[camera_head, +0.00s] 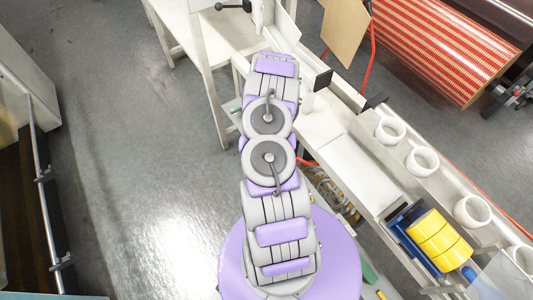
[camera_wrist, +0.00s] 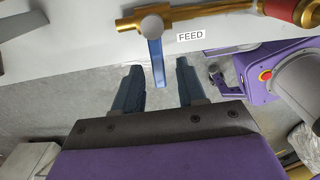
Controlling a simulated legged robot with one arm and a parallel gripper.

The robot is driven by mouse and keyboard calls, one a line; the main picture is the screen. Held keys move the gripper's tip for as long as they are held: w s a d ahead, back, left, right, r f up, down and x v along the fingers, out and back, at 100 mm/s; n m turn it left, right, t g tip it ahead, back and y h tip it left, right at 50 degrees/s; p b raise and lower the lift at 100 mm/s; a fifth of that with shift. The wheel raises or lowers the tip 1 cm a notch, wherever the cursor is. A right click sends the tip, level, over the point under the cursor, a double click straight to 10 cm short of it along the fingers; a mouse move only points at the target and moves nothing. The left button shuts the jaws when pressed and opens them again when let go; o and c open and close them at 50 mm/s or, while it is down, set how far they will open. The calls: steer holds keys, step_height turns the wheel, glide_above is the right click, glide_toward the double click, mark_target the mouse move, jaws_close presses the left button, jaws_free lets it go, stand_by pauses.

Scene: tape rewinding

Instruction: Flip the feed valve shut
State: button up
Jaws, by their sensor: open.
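The feed valve shows in the wrist view as a brass body (camera_wrist: 190,13) on a pale panel, with a round grey cap. Its blue lever (camera_wrist: 157,62) hangs from the cap down the picture, across the brass pipe's line. A FEED label (camera_wrist: 191,36) is right of the lever. My gripper (camera_wrist: 158,64) is open, with two dark blue-grey fingers pointing at the panel. The lever's lower end appears in the gap between them, nearer the right finger. I cannot tell whether it touches either finger. In the head view my arm hides the gripper and valve.
A red cylindrical part (camera_wrist: 290,10) joins the pipe at the upper right of the wrist view. In the head view, a pale bench (camera_head: 370,170) with white rings and a yellow roll (camera_head: 438,240) runs along the right. Grey floor (camera_head: 150,150) is clear at left.

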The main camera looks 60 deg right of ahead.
step_height(320, 180, up, 17)
steer(key=p, duration=0.3)
steer(key=shift+p, duration=0.3)
steer(key=shift+d+r, duration=0.1)
steer(key=shift+d, duration=0.05)
steer(key=w+a+r+m, duration=0.3)
steer(key=a+r+m, duration=0.3)
steer(key=a+r, duration=1.55)
steer(key=s+a+r+m+g, duration=0.1)
steer(key=s+a+r+m, duration=0.3)
steer(key=s, duration=0.5)
steer(key=s+a+r+m, duration=0.3)
steer(key=s+a+r, duration=0.4)
steer(key=s+a, duration=0.2)
steer(key=shift+a+r+m+g, duration=0.4)
steer(key=shift+a, duration=0.85)
